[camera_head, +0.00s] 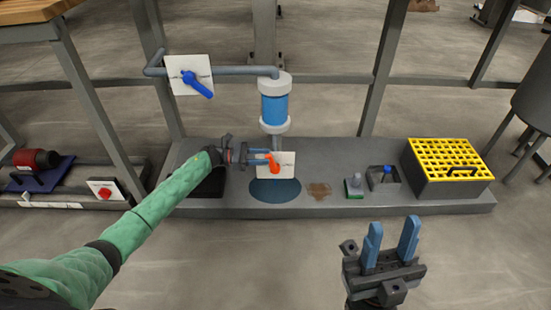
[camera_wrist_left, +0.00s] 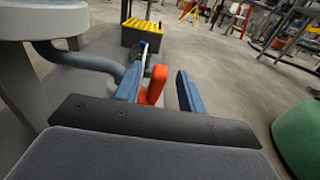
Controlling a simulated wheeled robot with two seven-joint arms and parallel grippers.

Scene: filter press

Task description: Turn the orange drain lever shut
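The orange drain lever (camera_head: 273,164) sits on a white plate (camera_head: 287,168) on the drain pipe below the blue filter housing (camera_head: 275,103). My left gripper (camera_head: 269,157) reaches in from the left, its blue fingers at the lever. In the left wrist view the orange lever (camera_wrist_left: 154,86) stands between the fingers of the left gripper (camera_wrist_left: 160,88). The fingers are apart, with a clear gap on the lever's right side; whether the left finger touches it I cannot tell. My right gripper (camera_head: 391,243) is open and empty, in front of the platform, away from the lever.
A blue valve lever (camera_head: 197,84) sits on the upper pipe. The grey platform (camera_head: 340,207) carries a dark round patch (camera_head: 275,190), a brown stain (camera_head: 319,190), a small green-based item (camera_head: 354,187) and a yellow-grated box (camera_head: 447,165). A red button box (camera_head: 105,190) stands at left. Floor in front is clear.

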